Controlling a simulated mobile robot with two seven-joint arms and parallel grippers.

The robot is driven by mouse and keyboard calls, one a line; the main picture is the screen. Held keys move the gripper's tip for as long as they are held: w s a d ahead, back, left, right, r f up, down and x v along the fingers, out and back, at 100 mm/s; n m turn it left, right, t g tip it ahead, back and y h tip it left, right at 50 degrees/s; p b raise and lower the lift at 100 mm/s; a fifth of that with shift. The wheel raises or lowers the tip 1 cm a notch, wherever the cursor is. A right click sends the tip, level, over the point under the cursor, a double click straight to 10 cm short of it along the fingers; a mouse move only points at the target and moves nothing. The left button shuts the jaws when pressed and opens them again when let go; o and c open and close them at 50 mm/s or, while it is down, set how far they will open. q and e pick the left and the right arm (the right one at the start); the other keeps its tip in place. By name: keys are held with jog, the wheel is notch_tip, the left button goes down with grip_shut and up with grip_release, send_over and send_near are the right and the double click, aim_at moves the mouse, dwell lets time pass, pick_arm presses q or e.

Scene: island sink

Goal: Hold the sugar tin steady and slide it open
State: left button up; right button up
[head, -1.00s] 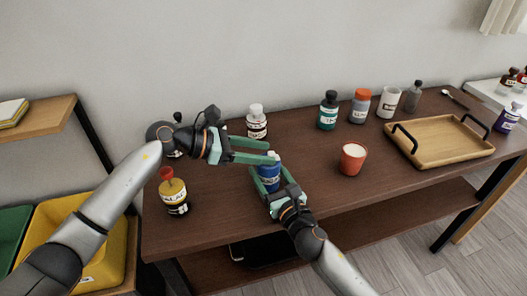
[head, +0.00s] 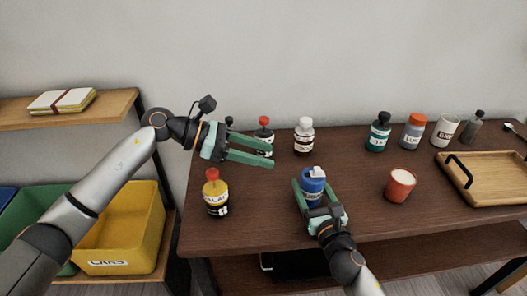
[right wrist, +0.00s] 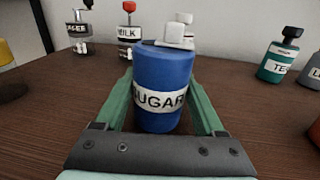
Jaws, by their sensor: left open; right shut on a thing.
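The blue sugar tin (head: 314,190) stands upright on the dark wooden table, with a white piece on its blue top (head: 318,172). Its SUGAR label faces the right wrist camera, where the tin (right wrist: 162,80) stands between the green fingers. My right gripper (head: 316,194) is shut on the tin from the front, one finger on each side. My left gripper (head: 271,155) is open and empty, up and to the left of the tin, apart from it. In the head view its fingers partly cover the red-capped milk bottle (head: 263,124). I cannot tell how far the top is open.
A yellow jar with a red top (head: 216,196) stands left of the tin, a white-capped bottle (head: 304,140) behind it. A red cup (head: 401,185) and a wooden tray (head: 490,180) are to the right. Several containers line the back. The table between tin and cup is clear.

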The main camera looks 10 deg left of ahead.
jog(key=o, duration=1.5)
jog(key=shift+c, duration=0.2)
